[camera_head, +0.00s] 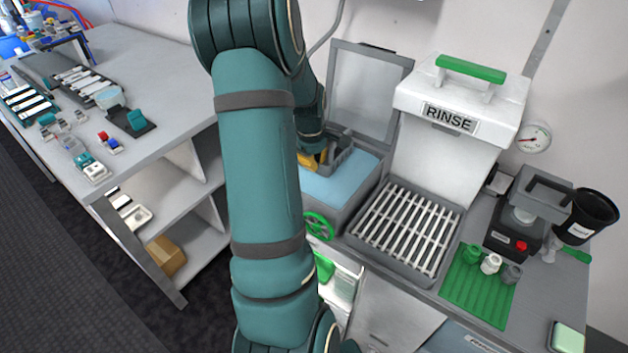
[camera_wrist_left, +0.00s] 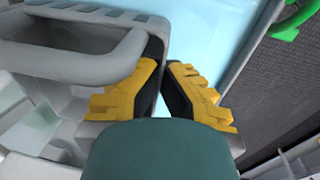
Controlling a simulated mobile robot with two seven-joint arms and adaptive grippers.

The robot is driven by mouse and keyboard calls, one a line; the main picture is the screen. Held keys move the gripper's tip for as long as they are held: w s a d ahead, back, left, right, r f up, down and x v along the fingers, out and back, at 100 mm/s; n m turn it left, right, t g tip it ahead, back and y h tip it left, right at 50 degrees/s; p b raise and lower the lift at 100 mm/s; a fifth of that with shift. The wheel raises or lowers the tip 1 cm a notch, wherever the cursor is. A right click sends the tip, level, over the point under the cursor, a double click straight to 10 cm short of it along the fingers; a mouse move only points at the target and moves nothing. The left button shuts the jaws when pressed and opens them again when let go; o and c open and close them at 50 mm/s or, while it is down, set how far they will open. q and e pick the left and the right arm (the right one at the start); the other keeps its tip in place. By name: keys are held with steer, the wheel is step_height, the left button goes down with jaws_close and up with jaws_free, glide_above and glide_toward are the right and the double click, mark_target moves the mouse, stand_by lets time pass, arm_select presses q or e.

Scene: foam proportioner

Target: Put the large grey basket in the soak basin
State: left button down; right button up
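The grey basket (camera_head: 343,157) is at the back of the soak basin (camera_head: 345,213), partly behind my left arm. Its lower part is hidden, so I cannot tell how deep it sits in the pale blue liquid. My left gripper (camera_head: 313,160) has yellow fingers and is at the basket's left side. In the left wrist view the fingers (camera_wrist_left: 164,80) are a narrow gap apart, with pale blue showing between them. The basket's grey handle (camera_wrist_left: 70,62) lies beside the left-hand finger, touching or very close. I see nothing clearly gripped. My right gripper is out of view.
The basin's grey lid (camera_head: 372,90) stands open behind it. A white RINSE unit (camera_head: 455,100) with a slatted rack (camera_head: 408,228) is to the right. A green valve wheel (camera_head: 319,226) is on the basin's front. A grey workbench (camera_head: 150,75) with small parts is at left.

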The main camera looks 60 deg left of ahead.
arm_select(q)
step_height(320, 180, down, 10)
steer(key=shift+r+b, duration=0.2)
steer(key=shift+b, duration=0.45)
steer(key=shift+s+d+r, duration=0.1)
steer(key=c, duration=1.1)
jaws_free()
steer(key=shift+f, duration=0.2)
steer(key=shift+c, duration=0.2)
steer(key=shift+r, duration=0.15)
steer(key=shift+r, duration=0.25)
step_height(320, 180, up, 12)
steer(key=s+p, duration=0.1)
steer(key=shift+s+d+f+p, duration=0.15)
steer(key=shift+d+f+p, duration=0.1)
steer(key=shift+d+p, duration=0.15)
